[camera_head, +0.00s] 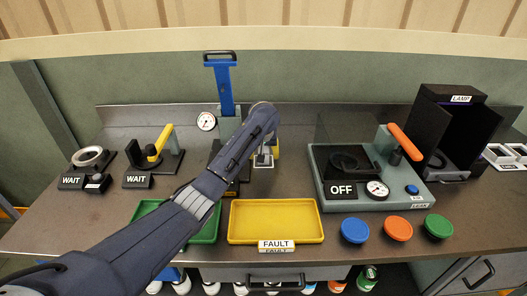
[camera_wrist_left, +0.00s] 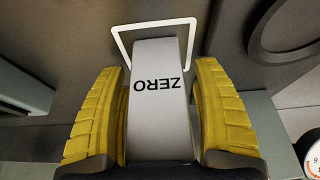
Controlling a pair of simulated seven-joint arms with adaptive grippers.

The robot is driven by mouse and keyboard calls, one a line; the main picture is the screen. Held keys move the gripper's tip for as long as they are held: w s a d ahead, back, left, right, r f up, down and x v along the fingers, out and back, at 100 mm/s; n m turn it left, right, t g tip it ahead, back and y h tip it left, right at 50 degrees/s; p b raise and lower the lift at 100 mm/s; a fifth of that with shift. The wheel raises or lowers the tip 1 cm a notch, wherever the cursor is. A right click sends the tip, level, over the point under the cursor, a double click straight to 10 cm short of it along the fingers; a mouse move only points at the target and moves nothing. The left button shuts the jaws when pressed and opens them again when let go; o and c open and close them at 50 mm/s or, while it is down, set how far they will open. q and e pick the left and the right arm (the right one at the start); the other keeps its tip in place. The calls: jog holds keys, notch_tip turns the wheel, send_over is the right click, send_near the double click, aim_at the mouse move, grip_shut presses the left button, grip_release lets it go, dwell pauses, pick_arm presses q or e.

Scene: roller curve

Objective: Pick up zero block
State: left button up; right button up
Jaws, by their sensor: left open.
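The zero block is a light grey block marked ZERO (camera_wrist_left: 160,105) in the left wrist view. It stands between the two yellow fingers of my left gripper (camera_wrist_left: 163,110), which is open around it. A narrow gap shows on each side of the block, so the fingers look apart from it. In the head view my left gripper (camera_head: 264,156) is over the middle rear of the bench, in front of the blue-handled press, and its forearm hides part of that area. My right gripper is in neither view.
A white square outline (camera_wrist_left: 122,38) lies around the block's far end. The press with the blue handle (camera_head: 222,85) stands close behind. The green tray (camera_head: 207,232) and yellow tray (camera_head: 276,235) lie in front. The tester marked OFF (camera_head: 322,160) is to the right.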

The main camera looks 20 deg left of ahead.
pick_arm(q)
jog(key=shift+c, duration=0.4)
grip_shut()
jog(key=shift+r, duration=0.15)
